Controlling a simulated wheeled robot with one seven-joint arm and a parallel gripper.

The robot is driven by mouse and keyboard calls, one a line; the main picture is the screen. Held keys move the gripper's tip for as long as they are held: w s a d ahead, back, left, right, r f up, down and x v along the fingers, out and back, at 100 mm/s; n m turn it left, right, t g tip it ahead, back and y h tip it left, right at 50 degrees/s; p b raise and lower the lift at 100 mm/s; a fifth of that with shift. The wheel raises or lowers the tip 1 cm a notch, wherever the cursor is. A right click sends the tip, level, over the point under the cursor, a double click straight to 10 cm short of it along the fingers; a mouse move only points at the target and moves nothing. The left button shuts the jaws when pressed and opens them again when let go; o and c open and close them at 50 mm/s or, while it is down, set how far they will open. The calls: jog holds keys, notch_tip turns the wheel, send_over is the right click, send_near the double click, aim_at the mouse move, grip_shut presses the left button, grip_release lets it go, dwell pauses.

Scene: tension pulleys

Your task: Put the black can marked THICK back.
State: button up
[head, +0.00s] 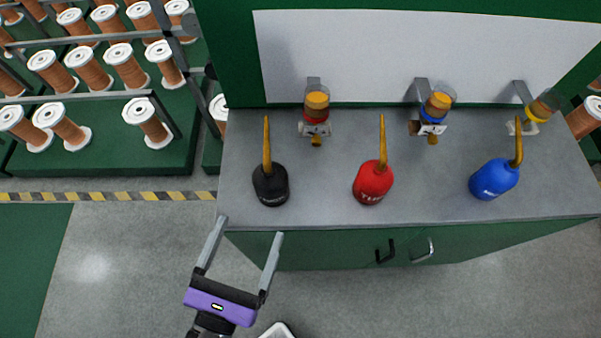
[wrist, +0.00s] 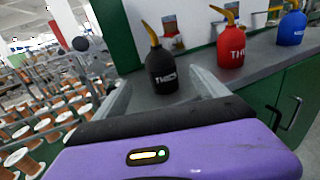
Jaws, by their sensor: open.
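The black can (head: 270,187) with a long orange spout stands upright on the left part of the grey countertop (head: 330,215). In the wrist view the black can (wrist: 162,72) shows white lettering that starts with TH and is partly hard to read. My gripper (head: 250,228) is open and empty, in front of the counter's front edge, with its fingers pointing toward the black can. In the wrist view the can appears beyond and between the fingertips, apart from them.
A red can (head: 373,183) and a blue can (head: 494,179) stand to the right on the same counter. Behind them are pulley fittings with a red (head: 317,104), a blue (head: 437,106) and a yellow (head: 541,108) part. Racks of copper spools (head: 90,70) stand at the left.

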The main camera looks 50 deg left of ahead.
jog(key=w+d+r+n+t+h, duration=0.1)
jog(key=w+d+r+n, duration=0.2)
jog(key=d, duration=0.4)
jog(key=w+d+n+t+h, duration=0.2)
jog(key=w+d+n, duration=0.1)
jog(key=d+n, duration=0.3)
jog(key=w+d+r+n+t+h, duration=0.1)
jog(key=w+d+r+n, duration=0.15)
jog(key=d, duration=0.65)
jog(key=s+d+f+n+g+h, duration=0.1)
jog(key=s+d+n+g+h, duration=0.1)
jog(key=d+n, duration=0.6)
jog(key=s+d+f+n+g+h, duration=0.1)
jog(key=s+d+n+h, duration=0.3)
jog(key=d+n, duration=0.4)
jog(key=shift+s+d+f+n+g, duration=0.4)
jog(key=shift+s+n+g, duration=0.2)
jog(key=shift+s+n, duration=0.3)
jog(key=shift+r, duration=0.1)
